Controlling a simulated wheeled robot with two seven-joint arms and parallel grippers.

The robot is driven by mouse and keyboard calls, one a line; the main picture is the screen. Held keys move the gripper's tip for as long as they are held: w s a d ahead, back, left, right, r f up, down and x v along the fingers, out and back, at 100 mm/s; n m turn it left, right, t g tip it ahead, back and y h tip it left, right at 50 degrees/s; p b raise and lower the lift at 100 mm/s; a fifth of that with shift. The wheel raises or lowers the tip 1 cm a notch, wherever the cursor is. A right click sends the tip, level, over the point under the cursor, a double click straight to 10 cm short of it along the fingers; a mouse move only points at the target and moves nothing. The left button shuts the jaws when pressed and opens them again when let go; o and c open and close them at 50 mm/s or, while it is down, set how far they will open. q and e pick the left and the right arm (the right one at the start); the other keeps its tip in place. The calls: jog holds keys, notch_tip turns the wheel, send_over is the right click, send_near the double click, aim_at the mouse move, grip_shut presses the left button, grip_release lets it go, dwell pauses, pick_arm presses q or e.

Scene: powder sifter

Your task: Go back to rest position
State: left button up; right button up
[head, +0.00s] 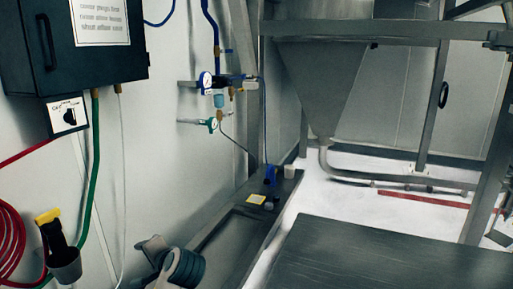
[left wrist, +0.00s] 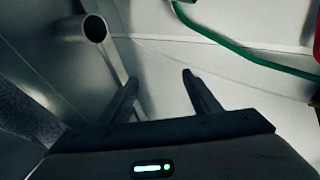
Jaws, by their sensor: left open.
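My left gripper (left wrist: 158,82) shows in the left wrist view with its two dark fingers spread apart and nothing between them. Pale wall surface lies beyond the fingertips. An open round pipe end (left wrist: 95,28) is at the upper left of that view, and a green hose (left wrist: 245,52) runs at the upper right. In the head view I cannot make out the left gripper's fingers clearly. My right gripper is in neither view.
In the head view, a dark wall cabinet (head: 95,50) is at the upper left, above a black-and-yellow handheld tool (head: 50,228) in a cup. A metal hopper (head: 322,85) stands behind a dark flat surface (head: 390,255).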

pick_arm(q)
jog(key=s+d+f+n+g+h, duration=0.1)
jog(key=s+d+f+h, duration=0.1)
jog(key=s+f, duration=0.75)
jog(key=s+d+f+g+h, duration=0.1)
jog(key=s+f+h, duration=0.2)
jog(key=s+f, duration=0.65)
jog(key=s+d+f+n+g+h, duration=0.1)
jog(key=s+d+f+n+h, duration=0.15)
jog(key=s, duration=0.85)
jog(key=s+d+f+n+g+h, duration=0.1)
jog(key=s+f+g, duration=0.15)
jog(key=s, duration=0.95)
notch_tip(320, 180, down, 32)
jog(key=s, duration=0.2)
jog(key=s+a+f+g+b, duration=0.1)
jog(key=s+a+f+g, duration=0.1)
jog(key=s+f, duration=1.4)
jog(key=shift+s+a, duration=0.3)
jog(key=shift+s, duration=0.35)
